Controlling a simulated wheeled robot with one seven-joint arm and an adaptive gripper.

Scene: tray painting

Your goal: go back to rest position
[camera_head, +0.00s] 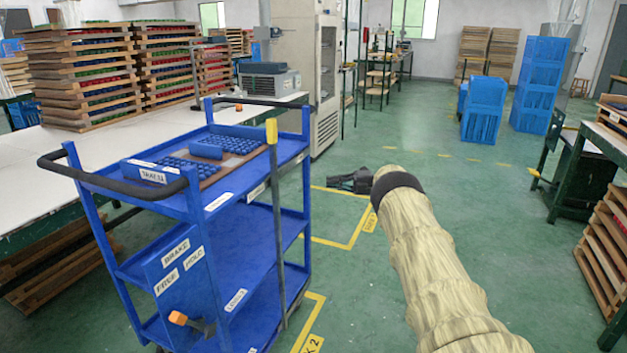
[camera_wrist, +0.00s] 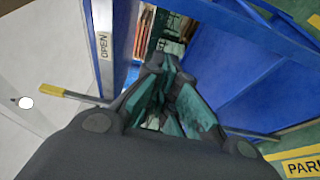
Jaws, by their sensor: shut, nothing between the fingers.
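My gripper (camera_head: 350,181) is shut and empty in the head view. It hangs over the green floor just to the right of the blue cart (camera_head: 219,197), apart from it as far as I can see. My arm, in a pale wrinkled sleeve, comes up from the lower right. In the wrist view my gripper (camera_wrist: 172,85) fills the middle, with the cart's blue parts (camera_wrist: 100,20) behind it.
A tray of blue parts (camera_head: 196,160) lies on the cart's top shelf. An upright pole with a yellow tip (camera_head: 271,131) stands at the cart's near right side. Stacked wooden trays (camera_head: 80,80) stand on the white table (camera_head: 40,175). Blue crates (camera_head: 484,108) stand farther back. Open floor (camera_head: 500,210) lies right.

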